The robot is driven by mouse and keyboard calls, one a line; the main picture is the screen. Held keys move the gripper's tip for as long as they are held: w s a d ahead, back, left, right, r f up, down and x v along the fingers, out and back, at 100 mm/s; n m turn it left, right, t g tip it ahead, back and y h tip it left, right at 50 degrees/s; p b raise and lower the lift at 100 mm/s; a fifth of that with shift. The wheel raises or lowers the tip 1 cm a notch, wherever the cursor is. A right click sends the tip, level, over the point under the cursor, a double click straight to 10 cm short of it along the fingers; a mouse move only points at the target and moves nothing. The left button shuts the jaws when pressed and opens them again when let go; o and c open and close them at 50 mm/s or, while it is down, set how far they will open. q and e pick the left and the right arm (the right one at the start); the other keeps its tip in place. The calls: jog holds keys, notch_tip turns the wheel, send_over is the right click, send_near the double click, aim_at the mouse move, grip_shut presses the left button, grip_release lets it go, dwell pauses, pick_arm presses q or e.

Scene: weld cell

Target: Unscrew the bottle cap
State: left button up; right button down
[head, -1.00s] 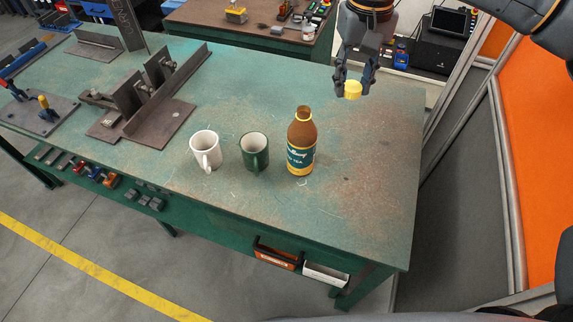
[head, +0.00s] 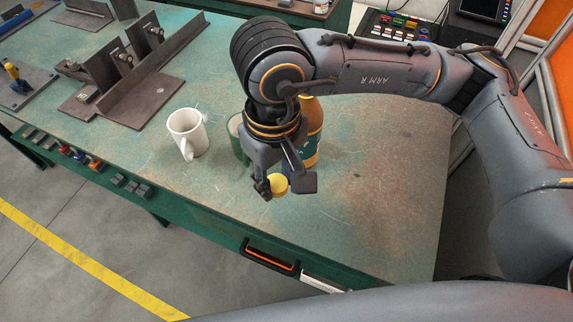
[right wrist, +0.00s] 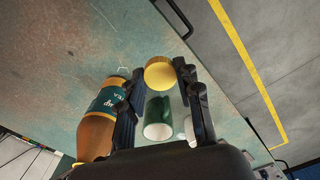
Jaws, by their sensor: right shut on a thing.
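My right gripper (head: 287,187) is shut on the yellow bottle cap (head: 278,185) and holds it near the front edge of the bench, in front of the mugs and bottle. The cap also shows at the fingertips in the right wrist view (right wrist: 160,72). The brown bottle (head: 313,132) stands upright on the bench, mostly hidden behind my right arm in the head view. Its teal label shows in the right wrist view (right wrist: 108,101), apart from the cap. My left gripper is not in view.
A green mug (head: 236,137), partly hidden by the right gripper, stands left of the bottle. A white mug (head: 187,134) stands farther left. Metal fixtures (head: 140,80) occupy the bench's back left. The bench's right part (head: 385,190) is clear.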

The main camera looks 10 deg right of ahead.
jog(key=shift+n, duration=0.3)
jog(key=w+f, duration=0.3)
jog(key=w+f+p, duration=0.1)
jog(key=w+f, duration=0.3)
jog(key=w+a+f+p, duration=0.1)
jog(key=w+f, duration=0.3)
jog(key=shift+w, duration=0.15)
notch_tip(320, 180, down, 3)
jog(key=shift+w+r+p, duration=0.1)
jog(key=shift+w+p, duration=0.05)
jog(key=shift+p, duration=0.55)
jog(key=shift+f, duration=0.25)
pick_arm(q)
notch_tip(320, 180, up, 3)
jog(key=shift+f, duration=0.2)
